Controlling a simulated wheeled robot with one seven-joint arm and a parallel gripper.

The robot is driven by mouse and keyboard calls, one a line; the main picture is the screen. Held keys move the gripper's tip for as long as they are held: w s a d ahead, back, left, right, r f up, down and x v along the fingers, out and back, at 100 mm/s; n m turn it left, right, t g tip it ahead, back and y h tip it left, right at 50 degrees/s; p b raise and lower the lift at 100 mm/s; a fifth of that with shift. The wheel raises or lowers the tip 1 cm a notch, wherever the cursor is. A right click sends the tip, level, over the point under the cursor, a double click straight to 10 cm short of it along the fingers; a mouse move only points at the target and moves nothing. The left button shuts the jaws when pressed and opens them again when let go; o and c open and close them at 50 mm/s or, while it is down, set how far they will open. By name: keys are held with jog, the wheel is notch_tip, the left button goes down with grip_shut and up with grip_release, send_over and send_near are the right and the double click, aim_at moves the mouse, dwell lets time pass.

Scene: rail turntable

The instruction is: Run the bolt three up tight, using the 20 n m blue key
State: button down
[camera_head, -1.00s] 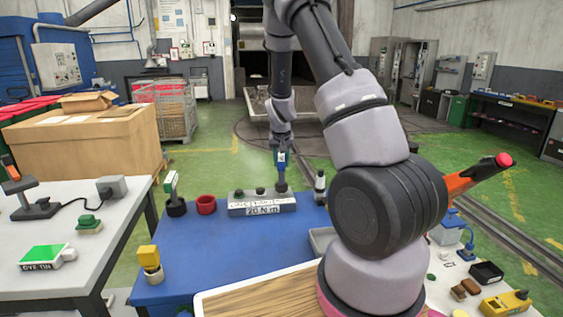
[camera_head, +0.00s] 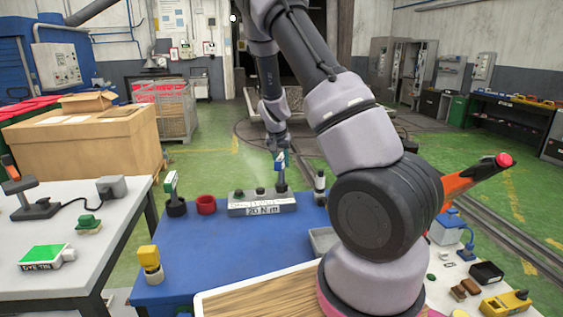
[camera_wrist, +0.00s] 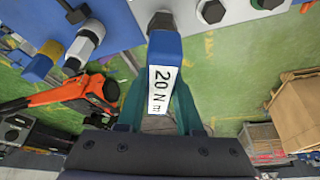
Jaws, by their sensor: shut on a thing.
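The blue key (camera_head: 281,161) stands upright at the right end of the grey block (camera_head: 248,209), its lower end on or just over the right-hand bolt (camera_head: 282,187). Contact with the bolt head is not clear. Two other bolts, the middle one (camera_head: 260,191) and the left one (camera_head: 238,194), stand bare. The block's front plate reads 20 N m. In the wrist view the blue key (camera_wrist: 163,80) bears a white 20 N m label. My gripper (camera_wrist: 160,112), with teal fingers, is shut on it.
On the blue table (camera_head: 225,255) are a green-and-white tool (camera_head: 171,184) in a dark holder, an empty red cup (camera_head: 206,205), a yellow-topped tool (camera_head: 149,258) and a dark-and-white tool (camera_head: 319,186) close right of the block. The table's middle is clear.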

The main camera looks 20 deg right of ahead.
jog(key=shift+s+m, duration=0.1)
jog(key=shift+m, duration=0.6)
jog(key=shift+m+g+h, duration=0.4)
jog(key=shift+m, duration=0.3)
jog(key=shift+n, duration=0.4)
